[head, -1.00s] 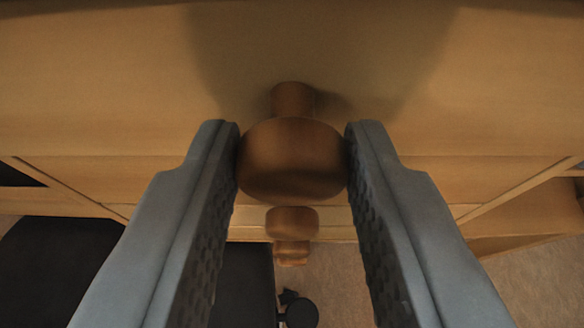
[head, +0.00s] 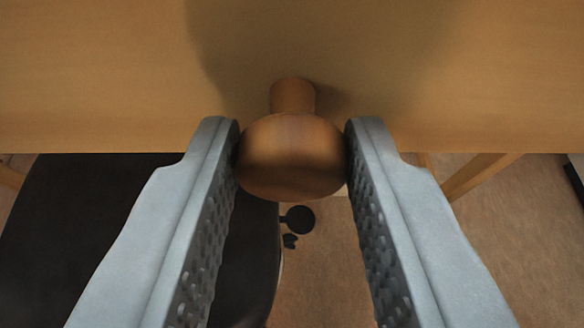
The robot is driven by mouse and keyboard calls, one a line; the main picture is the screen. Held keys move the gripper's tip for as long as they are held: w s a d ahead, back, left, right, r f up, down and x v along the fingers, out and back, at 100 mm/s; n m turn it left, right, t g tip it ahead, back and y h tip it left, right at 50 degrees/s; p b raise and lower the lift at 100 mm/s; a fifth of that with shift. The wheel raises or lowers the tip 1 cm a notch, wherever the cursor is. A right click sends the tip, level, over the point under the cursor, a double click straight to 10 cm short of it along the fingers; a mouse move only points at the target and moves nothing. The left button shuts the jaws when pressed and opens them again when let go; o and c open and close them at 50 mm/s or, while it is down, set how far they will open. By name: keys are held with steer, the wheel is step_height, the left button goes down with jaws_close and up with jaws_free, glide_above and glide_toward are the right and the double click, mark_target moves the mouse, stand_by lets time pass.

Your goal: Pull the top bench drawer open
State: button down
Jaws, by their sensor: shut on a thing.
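The top bench drawer's wooden front (head: 110,80) fills the upper part of the view, with its lower edge running straight across. A round brown wooden knob (head: 292,158) stands out from it on a short stem. My gripper (head: 292,150) is shut on the knob, with one grey finger touching each side. The lower drawers and their knobs are hidden behind the drawer front.
A black chair seat (head: 110,240) is below at the left, with a caster (head: 298,219) near its right edge. A wooden leg or brace (head: 480,175) shows at the right. Brown floor (head: 500,250) lies open at the lower right.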

steer(key=shift+s, duration=0.25)
steer(key=c, duration=1.1)
jaws_free()
steer(key=shift+v, duration=8.7)
steer(key=shift+r, duration=0.1)
